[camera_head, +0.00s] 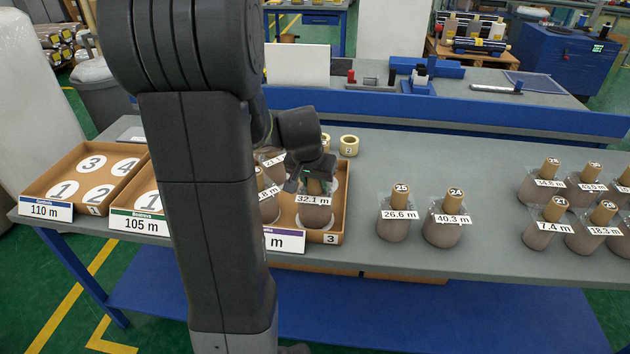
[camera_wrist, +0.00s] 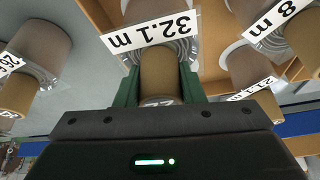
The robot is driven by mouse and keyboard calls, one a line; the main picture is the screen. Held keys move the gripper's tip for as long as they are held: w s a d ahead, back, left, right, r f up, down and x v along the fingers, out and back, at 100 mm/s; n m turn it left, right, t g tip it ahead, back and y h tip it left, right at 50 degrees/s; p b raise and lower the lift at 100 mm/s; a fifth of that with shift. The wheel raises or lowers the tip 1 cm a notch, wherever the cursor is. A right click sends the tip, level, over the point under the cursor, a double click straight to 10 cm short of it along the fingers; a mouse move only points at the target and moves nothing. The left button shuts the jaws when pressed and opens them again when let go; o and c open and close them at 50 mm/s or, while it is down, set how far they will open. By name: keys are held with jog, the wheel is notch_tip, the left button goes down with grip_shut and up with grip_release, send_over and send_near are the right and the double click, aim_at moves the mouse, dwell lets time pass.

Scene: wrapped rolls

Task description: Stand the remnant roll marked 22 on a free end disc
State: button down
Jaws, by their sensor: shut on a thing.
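My gripper (camera_head: 308,178) is shut on the brown core (camera_wrist: 160,75) of a grey-brown wrapped roll (camera_head: 314,212) labelled 32.1 m. The green jaws flank the core in the wrist view. The core's end mark is partly hidden by my gripper; it looks like 22. The roll is upright at the front right of tray 3 (camera_head: 337,238); whether it touches the tray floor I cannot tell. The left tray (camera_head: 48,187), labelled 110 m, has bare white discs 1 to 4 (camera_head: 62,190). The 105 m tray (camera_head: 128,205) shows a bare disc 1; my arm hides the rest.
Other rolls stand beside the held one in tray 3, including one labelled 21.1 m (camera_wrist: 252,70). Rolls 25 (camera_head: 394,225) and 24 (camera_head: 443,233) stand on the table to the right. Several more stand at the far right. Tape rings (camera_head: 348,146) lie behind tray 3.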

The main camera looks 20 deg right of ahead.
jog(key=shift+f+b, duration=0.45)
dwell(0.3)
jog(key=c, duration=0.9)
grip_release()
jog(key=shift+o, duration=0.2)
jog(key=v, duration=1.4)
jog(key=shift+p, duration=0.35)
jog(key=shift+f, duration=0.1)
jog(key=x, duration=1.3)
jog(key=shift+w+d+f+b, duration=0.1)
jog(key=shift+f+b, duration=0.2)
jog(key=shift+r, duration=0.2)
